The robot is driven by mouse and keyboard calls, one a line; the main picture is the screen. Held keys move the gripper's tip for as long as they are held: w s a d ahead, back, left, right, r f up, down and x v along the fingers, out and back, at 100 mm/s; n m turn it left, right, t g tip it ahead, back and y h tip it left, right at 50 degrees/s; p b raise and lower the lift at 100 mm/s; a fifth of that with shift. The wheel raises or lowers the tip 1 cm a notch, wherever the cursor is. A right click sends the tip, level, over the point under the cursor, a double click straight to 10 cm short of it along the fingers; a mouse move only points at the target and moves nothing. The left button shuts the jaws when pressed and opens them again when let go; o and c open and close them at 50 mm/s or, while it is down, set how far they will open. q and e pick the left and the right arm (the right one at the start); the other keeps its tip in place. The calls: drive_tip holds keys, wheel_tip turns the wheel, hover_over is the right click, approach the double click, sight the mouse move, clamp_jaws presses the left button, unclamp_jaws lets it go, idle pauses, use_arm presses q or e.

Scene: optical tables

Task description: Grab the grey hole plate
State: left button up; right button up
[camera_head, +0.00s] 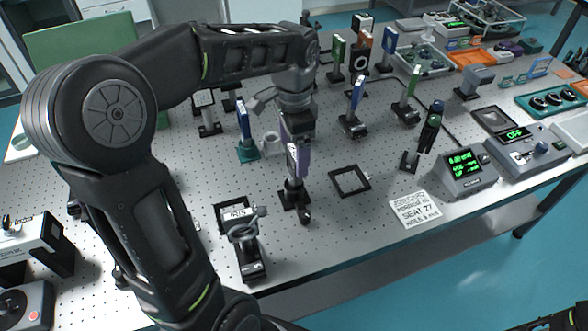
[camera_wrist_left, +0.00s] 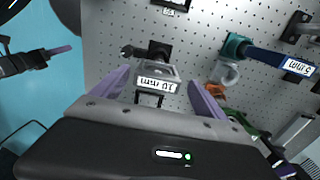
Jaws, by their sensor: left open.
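The grey hole plate (camera_wrist_left: 155,71) has a white label that seems to read 10 mm and stands in a black holder on the table. In the wrist view it lies between the two purple fingers of my left gripper (camera_wrist_left: 163,92), with a gap on each side. In the head view my left gripper (camera_head: 298,158) points down over the plate's black holder (camera_head: 295,195). The gripper is open, and the arm and fingers hide most of the plate there.
A blue plate on a teal base (camera_head: 246,150) stands just left of the gripper. A black square frame (camera_head: 350,181) lies to the right. A clamp mount (camera_head: 248,250) stands in front, near the perforated table's (camera_head: 330,235) edge. More upright optics stand behind.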

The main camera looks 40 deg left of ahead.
use_arm(q)
wheel_tip(320, 180, down, 5)
drive_tip(key=shift+s+d+f+p, duration=0.1)
drive_tip(key=shift+s+d+p, duration=0.05)
drive_tip(key=shift+p, duration=0.4)
drive_tip(key=shift+c, duration=0.5)
drive_tip(key=c, duration=1.7)
drive_tip(key=shift+o, duration=0.2)
wheel_tip(320, 180, up, 10)
drive_tip(key=shift+r+b, duration=0.1)
drive_tip(key=shift+b, duration=0.45)
